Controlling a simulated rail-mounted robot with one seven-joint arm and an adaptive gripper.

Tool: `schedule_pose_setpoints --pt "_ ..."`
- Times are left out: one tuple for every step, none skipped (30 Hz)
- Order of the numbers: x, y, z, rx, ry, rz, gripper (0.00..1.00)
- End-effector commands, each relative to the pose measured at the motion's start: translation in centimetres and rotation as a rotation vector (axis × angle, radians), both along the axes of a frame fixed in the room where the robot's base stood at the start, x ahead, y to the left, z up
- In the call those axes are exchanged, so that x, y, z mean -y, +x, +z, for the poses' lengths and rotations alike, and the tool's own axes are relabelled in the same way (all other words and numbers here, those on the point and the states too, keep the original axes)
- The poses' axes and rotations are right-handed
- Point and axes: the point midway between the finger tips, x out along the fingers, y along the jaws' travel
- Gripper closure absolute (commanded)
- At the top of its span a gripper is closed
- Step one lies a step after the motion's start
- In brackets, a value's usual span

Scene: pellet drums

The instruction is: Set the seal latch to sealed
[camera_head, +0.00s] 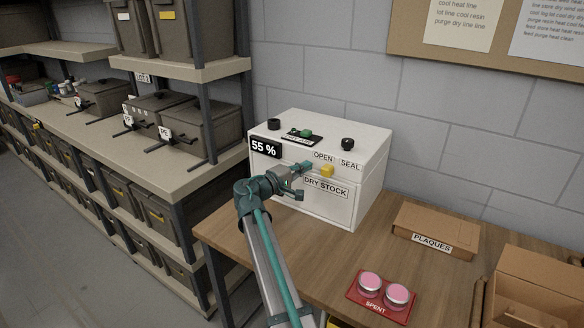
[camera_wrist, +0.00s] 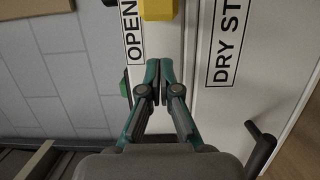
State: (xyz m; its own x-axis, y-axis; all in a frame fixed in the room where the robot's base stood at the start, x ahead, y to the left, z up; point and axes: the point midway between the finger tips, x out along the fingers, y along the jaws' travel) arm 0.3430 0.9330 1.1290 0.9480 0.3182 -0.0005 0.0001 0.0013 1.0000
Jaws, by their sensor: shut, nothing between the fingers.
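The seal latch is a yellow block (camera_head: 327,171) on the front of a white box (camera_head: 340,207) marked DRY STOCK. It sits just below the OPEN label (camera_head: 323,158), to the left of and below the SEAL label (camera_head: 350,166). My gripper (camera_head: 306,168) is shut and empty, close in front of the box and just left of the latch. In the wrist view the yellow latch (camera_wrist: 158,10) is cut by the top edge, beyond my shut fingertips (camera_wrist: 158,66). A small gap shows between them; contact is not visible.
The box's top has black knobs (camera_head: 347,144) and a green part (camera_head: 304,133); a display (camera_head: 264,148) reads 55 %. On the wooden table (camera_head: 342,249) are a PLAQUES box (camera_head: 436,228), a red SPENT tray (camera_head: 372,303) with two pink discs, and an open carton (camera_head: 540,262). Shelves stand left.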

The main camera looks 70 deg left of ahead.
Motion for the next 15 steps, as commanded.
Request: schedule_pose_setpoints --pt "1.3 0.3 0.3 0.0 -0.001 -0.001 1.0" --pt "1.6 0.5 0.3 0.0 0.0 -0.001 1.0" --pt "1.9 0.7 0.3 0.0 0.0 -0.001 1.0" --pt "2.1 0.8 0.2 0.0 0.0 0.0 1.0" --pt "2.3 1.0 0.2 0.0 0.0 0.0 1.0" --pt "2.5 1.1 0.2 0.0 0.0 0.0 1.0" --pt "2.6 1.2 0.1 0.0 0.0 0.0 1.0" --pt "2.7 1.3 0.1 0.0 0.0 0.0 1.0" --pt "2.8 1.4 0.1 0.0 0.001 0.001 1.0" --pt "2.9 1.4 0.1 0.0 0.001 0.001 1.0" --pt "2.9 1.5 0.0 0.0 0.001 0.001 1.0" --pt "2.9 1.5 0.0 0.0 0.001 0.001 1.0" --pt "2.9 1.5 0.0 0.0 0.001 0.001 1.0" --pt "2.9 1.5 0.0 0.0 0.001 0.001 1.0" --pt "2.9 1.5 0.0 0.0 0.001 0.001 1.0"
